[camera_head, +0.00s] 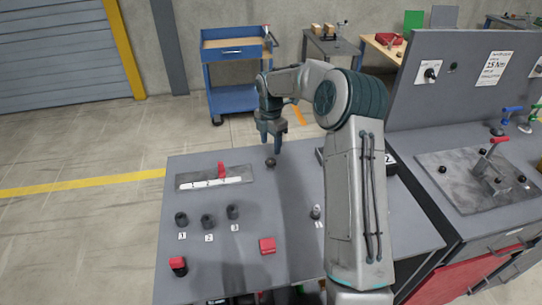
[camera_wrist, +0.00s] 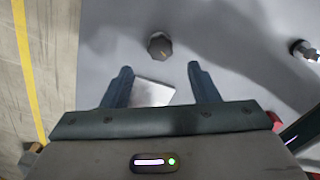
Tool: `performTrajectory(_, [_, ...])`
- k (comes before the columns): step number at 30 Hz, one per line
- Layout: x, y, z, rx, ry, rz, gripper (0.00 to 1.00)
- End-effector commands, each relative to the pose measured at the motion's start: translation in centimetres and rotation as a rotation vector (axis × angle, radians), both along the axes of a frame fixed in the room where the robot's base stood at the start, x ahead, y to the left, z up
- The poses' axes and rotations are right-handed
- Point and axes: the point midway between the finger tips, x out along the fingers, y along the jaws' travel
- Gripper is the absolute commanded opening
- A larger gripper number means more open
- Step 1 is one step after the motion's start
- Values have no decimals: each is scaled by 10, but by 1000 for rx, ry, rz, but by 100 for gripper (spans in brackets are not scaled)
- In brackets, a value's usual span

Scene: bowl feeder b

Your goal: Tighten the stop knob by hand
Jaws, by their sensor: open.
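A small dark knob (camera_head: 270,162) stands on the grey bench top near its far edge, just right of a metal plate. I take it to be the stop knob. In the wrist view the knob (camera_wrist: 160,46) has a lobed rim and a pale mark on top. My gripper (camera_head: 271,142) points down above the knob, fingers apart and empty. In the wrist view my gripper (camera_wrist: 160,68) has the knob a little beyond its fingertips, roughly centred between them. I cannot tell the exact height gap. The knob's underside is hidden.
The metal plate (camera_head: 242,171) carries a red piece (camera_head: 221,170) and a white numbered strip (camera_head: 210,183). Several dark cylinders (camera_head: 207,221) stand nearer, by number labels.

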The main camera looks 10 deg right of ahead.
Motion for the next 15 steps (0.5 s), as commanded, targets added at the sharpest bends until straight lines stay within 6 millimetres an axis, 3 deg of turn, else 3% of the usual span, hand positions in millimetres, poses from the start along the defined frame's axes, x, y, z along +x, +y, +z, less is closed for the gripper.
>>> performTrajectory(7, [-1, 0, -47, 0, 4, 0, 55])
performTrajectory(15, [0, 0, -70, -1, 0, -1, 55])
